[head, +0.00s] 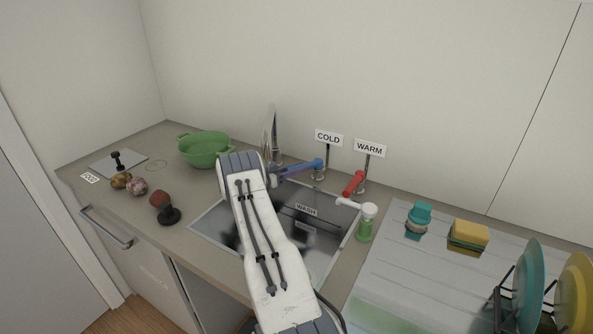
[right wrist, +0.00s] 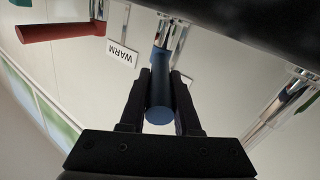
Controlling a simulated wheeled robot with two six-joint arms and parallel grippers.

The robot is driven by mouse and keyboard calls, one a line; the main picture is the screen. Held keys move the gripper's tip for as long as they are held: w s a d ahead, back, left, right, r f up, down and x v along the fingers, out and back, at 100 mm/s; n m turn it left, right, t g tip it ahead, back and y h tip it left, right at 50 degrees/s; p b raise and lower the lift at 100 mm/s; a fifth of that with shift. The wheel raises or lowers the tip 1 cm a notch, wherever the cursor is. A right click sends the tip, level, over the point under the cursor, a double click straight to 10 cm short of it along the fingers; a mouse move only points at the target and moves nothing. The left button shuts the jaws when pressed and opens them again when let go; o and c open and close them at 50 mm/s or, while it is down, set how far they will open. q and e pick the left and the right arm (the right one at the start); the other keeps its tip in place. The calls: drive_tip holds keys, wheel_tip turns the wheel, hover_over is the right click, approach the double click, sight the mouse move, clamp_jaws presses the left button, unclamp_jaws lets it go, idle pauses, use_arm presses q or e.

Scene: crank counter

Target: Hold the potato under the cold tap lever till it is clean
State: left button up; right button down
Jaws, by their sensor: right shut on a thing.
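The blue lever (head: 309,165) stands below the COLD sign, behind the sink. My right gripper (right wrist: 160,78) is shut on this blue lever, which also shows between its fingers in the right wrist view (right wrist: 160,108). In the head view my right arm covers most of that gripper. Two mottled, potato-like lumps, one brown (head: 121,181) and one pinkish (head: 137,187), lie on the left counter, far from my right gripper. A red-brown lump (head: 159,199) sits by a black round-based piece (head: 170,215). The spout (head: 269,135) shows no clear water. My left gripper is out of view.
The sink (head: 213,227) is partly hidden by my right arm. The red WARM lever (head: 353,183) and a green bottle (head: 365,224) with a white top are to its right. A green colander (head: 205,148) stands behind left. Sponge (head: 468,235) and plates are at right.

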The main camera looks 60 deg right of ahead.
drive_tip(key=c, duration=0.6)
unclamp_jaws()
drive_tip(key=shift+a, duration=0.1)
drive_tip(key=b+v, duration=0.2)
drive_tip(key=v, duration=0.8)
drive_tip(key=shift+w+a+r+b, duration=0.1)
drive_tip(key=shift+a+b, duration=0.05)
drive_tip(key=shift+b, duration=0.15)
